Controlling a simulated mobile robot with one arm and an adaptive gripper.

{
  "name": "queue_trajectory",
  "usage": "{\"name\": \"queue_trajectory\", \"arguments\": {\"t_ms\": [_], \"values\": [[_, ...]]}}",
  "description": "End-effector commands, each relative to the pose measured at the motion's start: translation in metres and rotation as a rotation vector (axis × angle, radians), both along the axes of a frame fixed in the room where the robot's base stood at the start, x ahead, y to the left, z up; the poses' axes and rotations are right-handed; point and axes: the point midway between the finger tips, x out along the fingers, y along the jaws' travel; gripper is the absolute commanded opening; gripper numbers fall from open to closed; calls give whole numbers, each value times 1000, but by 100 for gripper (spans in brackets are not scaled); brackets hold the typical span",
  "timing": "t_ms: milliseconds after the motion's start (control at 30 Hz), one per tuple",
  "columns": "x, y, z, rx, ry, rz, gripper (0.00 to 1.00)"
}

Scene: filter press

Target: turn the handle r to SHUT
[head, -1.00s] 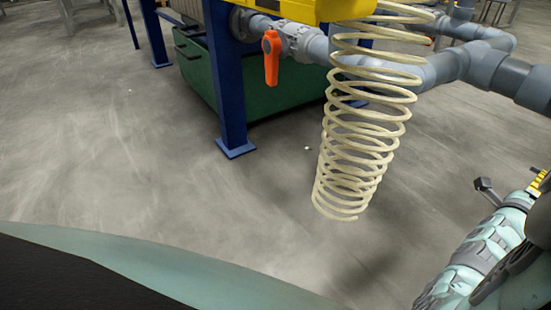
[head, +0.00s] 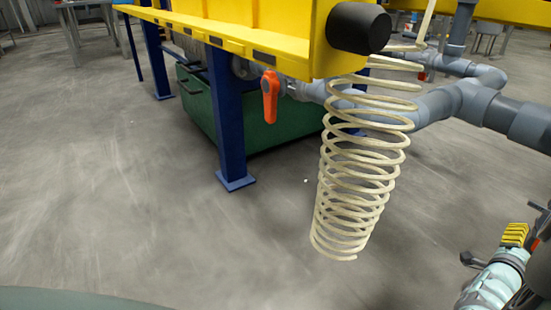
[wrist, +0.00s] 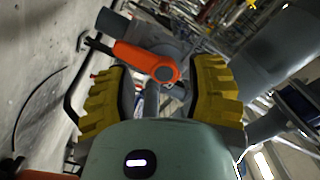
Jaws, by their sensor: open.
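I cannot tell whether both views show the same handle, or which is handle r. My gripper is open, with nothing held. Its yellow pad also shows at the right edge of the head view (head: 515,235). No SHUT mark is readable.
A pale coiled hose (head: 360,170) hangs in front of the grey pipes (head: 430,108). A yellow beam (head: 270,35) with a black knob crosses above. A blue leg (head: 228,130) and green tank (head: 275,130) stand behind. Another orange part (wrist: 45,174) shows low in the wrist view. Front floor is clear.

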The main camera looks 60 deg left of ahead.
Motion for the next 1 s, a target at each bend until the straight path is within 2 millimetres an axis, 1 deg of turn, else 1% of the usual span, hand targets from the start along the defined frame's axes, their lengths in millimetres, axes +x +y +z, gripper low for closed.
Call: {"name": "queue_trajectory", "arguments": {"t_ms": [33, 100, 300, 500, 600, 633, 700, 1000], "values": [[0, -3, -4, -73, 0, -3, 54], [0, -7, -4, -195, -3, -3, 54], [0, -19, -12, -516, -2, -4, 54], [0, -28, -17, -775, -4, -5, 54], [0, -31, -18, -865, -4, -5, 54], [0, -32, -18, -893, -5, -7, 54], [12, -32, -17, -884, -7, -5, 54], [51, -31, -18, -880, -4, -4, 54]]}}
